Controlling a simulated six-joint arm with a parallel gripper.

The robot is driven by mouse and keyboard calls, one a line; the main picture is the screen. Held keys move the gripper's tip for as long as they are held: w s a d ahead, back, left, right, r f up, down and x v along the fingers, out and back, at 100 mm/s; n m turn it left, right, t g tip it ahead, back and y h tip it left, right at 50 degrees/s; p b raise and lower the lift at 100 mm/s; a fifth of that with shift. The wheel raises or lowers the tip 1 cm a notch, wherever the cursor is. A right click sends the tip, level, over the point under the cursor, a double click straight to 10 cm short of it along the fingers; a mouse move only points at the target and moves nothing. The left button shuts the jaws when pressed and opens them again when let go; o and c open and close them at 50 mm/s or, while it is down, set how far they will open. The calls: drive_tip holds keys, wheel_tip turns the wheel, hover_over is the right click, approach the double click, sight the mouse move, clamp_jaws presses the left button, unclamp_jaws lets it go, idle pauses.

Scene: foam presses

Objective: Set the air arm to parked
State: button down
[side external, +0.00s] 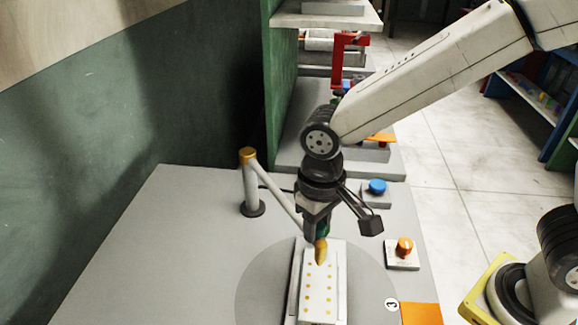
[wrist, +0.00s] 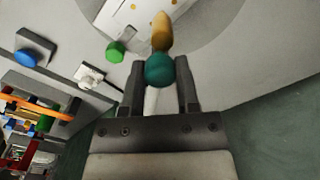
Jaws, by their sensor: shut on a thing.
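The air arm is a pale swing arm (side external: 278,199) on a post (side external: 249,183) with a gold cap. It reaches from the post to my gripper. At its outer end are a teal knob (wrist: 160,70) and a gold tip (wrist: 162,31); the gold tip (side external: 321,252) also shows in the side view, over the far end of a white block with orange dots (side external: 318,290). My gripper (wrist: 160,76) is shut on the teal knob, one finger on each side. In the side view my gripper (side external: 319,226) hides most of the knob. No parked mark is readable.
A blue button (side external: 377,187) and an orange knob (side external: 404,247) stand at the right of the grey table. A green button (wrist: 115,52) shows in the wrist view. A green wall stands behind. The table left of the post is clear.

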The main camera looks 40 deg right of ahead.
drive_tip(key=shift+w+a, duration=0.1)
drive_tip(key=shift+a, duration=0.5)
drive_tip(key=w+a+m, duration=0.3)
drive_tip(key=w+a, duration=0.1)
drive_tip(key=a, duration=0.3)
drive_tip(key=w+a+m, duration=0.4)
drive_tip(key=a, duration=0.4)
drive_tip(key=shift+a+m, duration=0.2)
drive_tip(key=shift+m, duration=0.1)
drive_tip(key=shift+w+r, duration=0.15)
drive_tip(key=shift+c, duration=2.4)
unclamp_jaws()
drive_tip(key=shift+a, duration=0.1)
drive_tip(key=shift+o, duration=0.7)
